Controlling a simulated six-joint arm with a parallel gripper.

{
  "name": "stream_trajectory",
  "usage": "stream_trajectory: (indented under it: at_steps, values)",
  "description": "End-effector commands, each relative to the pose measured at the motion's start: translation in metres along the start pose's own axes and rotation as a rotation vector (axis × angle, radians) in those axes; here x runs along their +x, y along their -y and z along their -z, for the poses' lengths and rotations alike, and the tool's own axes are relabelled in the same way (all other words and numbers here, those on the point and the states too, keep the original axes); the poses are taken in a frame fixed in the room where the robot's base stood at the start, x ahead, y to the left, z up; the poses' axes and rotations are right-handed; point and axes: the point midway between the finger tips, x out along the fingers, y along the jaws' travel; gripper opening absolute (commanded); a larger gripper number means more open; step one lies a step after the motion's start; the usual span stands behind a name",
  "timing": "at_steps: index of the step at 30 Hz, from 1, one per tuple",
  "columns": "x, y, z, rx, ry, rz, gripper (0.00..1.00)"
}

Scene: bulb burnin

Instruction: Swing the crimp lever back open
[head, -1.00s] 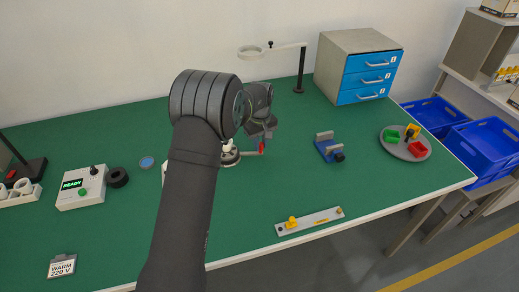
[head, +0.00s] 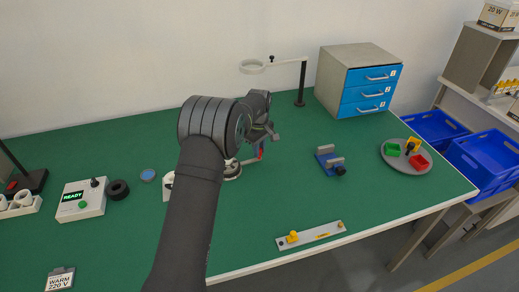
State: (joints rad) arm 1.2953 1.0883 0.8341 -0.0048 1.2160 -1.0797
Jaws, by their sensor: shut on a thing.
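The crimp lever (head: 250,160) reaches right from a round grey and white crimp base (head: 232,173) on the green table. A red grip (head: 261,153) stands at its outer end. My gripper (head: 261,146) is at that red grip from above and is shut on it. The fingertips are small in the head view and partly hidden behind my wrist. My arm also covers the left part of the crimp base.
A ring lamp on a post (head: 301,85) and a drawer cabinet (head: 340,75) stand behind. A blue clamp fixture (head: 328,162) is to the right, with free table between. A READY box (head: 82,201) is left. A gauge strip (head: 311,236) lies in front.

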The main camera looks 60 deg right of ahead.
Motion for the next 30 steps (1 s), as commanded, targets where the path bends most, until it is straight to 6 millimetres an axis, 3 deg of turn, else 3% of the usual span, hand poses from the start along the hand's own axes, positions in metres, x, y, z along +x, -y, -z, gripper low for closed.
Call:
stream_trajectory:
  at_steps: [4, 5, 8, 16, 20, 23, 30]
  values:
    - [-0.001, -0.001, 0.003, -0.002, -0.006, -0.007, 0.0]
    - [-0.001, -0.001, 0.003, -0.002, -0.006, -0.007, 0.27]
    - [-0.001, -0.001, 0.003, -0.001, -0.005, -0.006, 0.43]
    - [-0.001, -0.001, 0.002, 0.0, -0.003, -0.004, 0.43]
    - [-0.011, -0.001, 0.002, 0.0, -0.004, -0.006, 0.43]
    - [-0.027, -0.001, 0.002, 0.0, -0.005, -0.007, 0.43]
    - [-0.085, -0.001, 0.002, 0.0, -0.005, -0.008, 0.43]
